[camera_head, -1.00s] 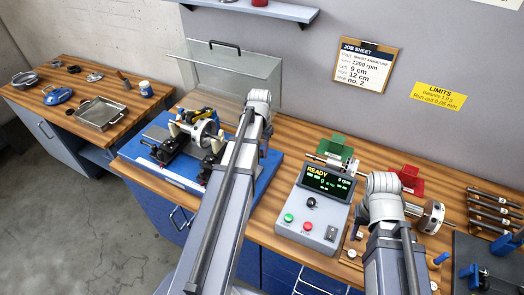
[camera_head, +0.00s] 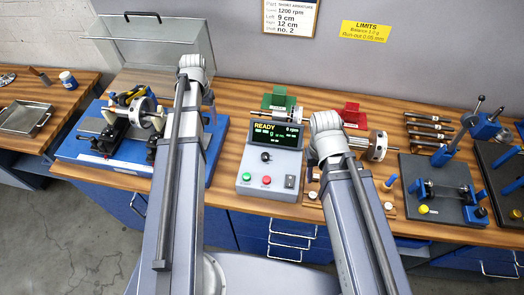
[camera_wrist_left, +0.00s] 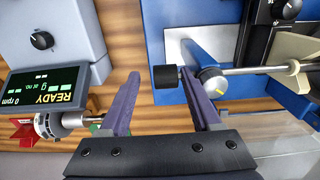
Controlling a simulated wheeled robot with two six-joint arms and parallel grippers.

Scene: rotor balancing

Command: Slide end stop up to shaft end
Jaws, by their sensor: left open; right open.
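In the left wrist view my left gripper (camera_wrist_left: 161,105) is open, with its two purple-grey fingers apart. A short black cylinder (camera_wrist_left: 166,77), which looks like the end stop's knob, sits between and just beyond the fingertips. To its right are a silver round part with a yellow mark (camera_wrist_left: 211,83) and the steel shaft (camera_wrist_left: 250,70), running right. I cannot tell whether stop and shaft touch. In the head view the rotor (camera_head: 143,113) sits on the blue-based balancing stand (camera_head: 85,150). My arms hide the stand's right part and both grippers' fingers there.
The display unit (camera_head: 270,165) reads READY, right of the stand. Green (camera_head: 279,102) and red (camera_head: 350,113) holders stand behind it. A clear cover (camera_head: 150,45) is raised behind the stand. Another rotor (camera_head: 376,147), several tools (camera_head: 430,127) and a dark fixture (camera_head: 440,195) are at right.

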